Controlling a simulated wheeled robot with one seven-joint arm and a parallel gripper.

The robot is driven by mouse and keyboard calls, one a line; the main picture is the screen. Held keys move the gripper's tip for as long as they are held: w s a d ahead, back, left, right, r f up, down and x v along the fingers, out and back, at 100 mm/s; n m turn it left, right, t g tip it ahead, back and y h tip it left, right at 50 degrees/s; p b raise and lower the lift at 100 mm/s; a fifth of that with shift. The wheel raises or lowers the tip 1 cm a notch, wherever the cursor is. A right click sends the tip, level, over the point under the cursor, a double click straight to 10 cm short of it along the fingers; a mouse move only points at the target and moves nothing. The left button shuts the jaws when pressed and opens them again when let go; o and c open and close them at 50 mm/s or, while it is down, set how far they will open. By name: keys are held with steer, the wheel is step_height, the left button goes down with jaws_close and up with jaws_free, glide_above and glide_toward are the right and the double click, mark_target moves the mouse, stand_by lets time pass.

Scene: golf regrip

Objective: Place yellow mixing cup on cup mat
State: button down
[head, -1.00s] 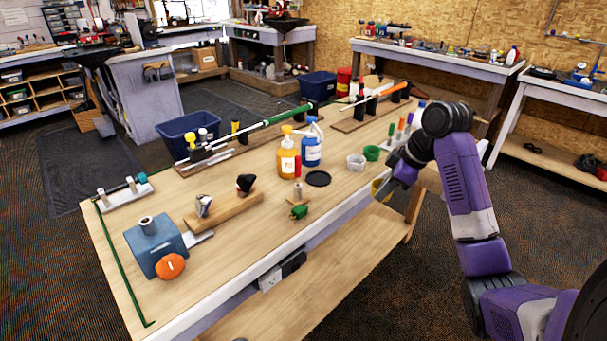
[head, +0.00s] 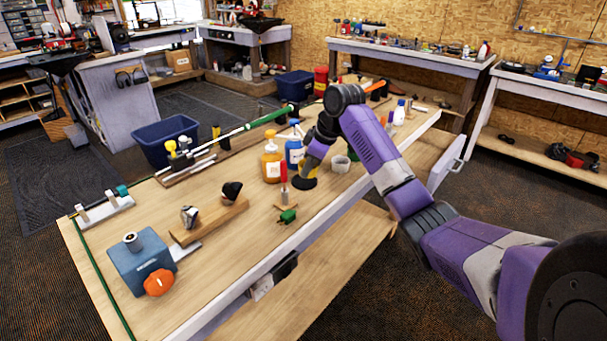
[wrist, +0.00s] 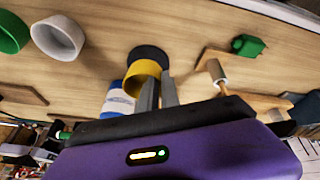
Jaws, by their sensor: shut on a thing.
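The yellow mixing cup (wrist: 141,73) is gripped at its wall between the fingers of my gripper (wrist: 158,92). The black round cup mat (wrist: 149,54) shows just beyond the cup in the wrist view. In the head view, the mat (head: 304,184) lies on the bench near its front edge. My gripper (head: 311,168) is low over the mat there and largely hides the cup. I cannot tell whether the cup touches the mat.
An orange bottle (head: 270,164) and a blue bottle (head: 294,150) stand close behind and left of the mat. A white cup (head: 341,163) is to its right.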

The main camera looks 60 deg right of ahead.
steer(key=shift+w+d, duration=0.1)
steer(key=shift+w, duration=0.6)
steer(key=shift+f+p, duration=0.4)
steer(key=shift+f, duration=1.4)
steer(key=c, duration=1.6)
jaws_free()
steer(key=shift+o, duration=0.2)
steer(key=b+v, duration=0.1)
steer(key=v, duration=1.1)
steer(key=shift+s, duration=0.1)
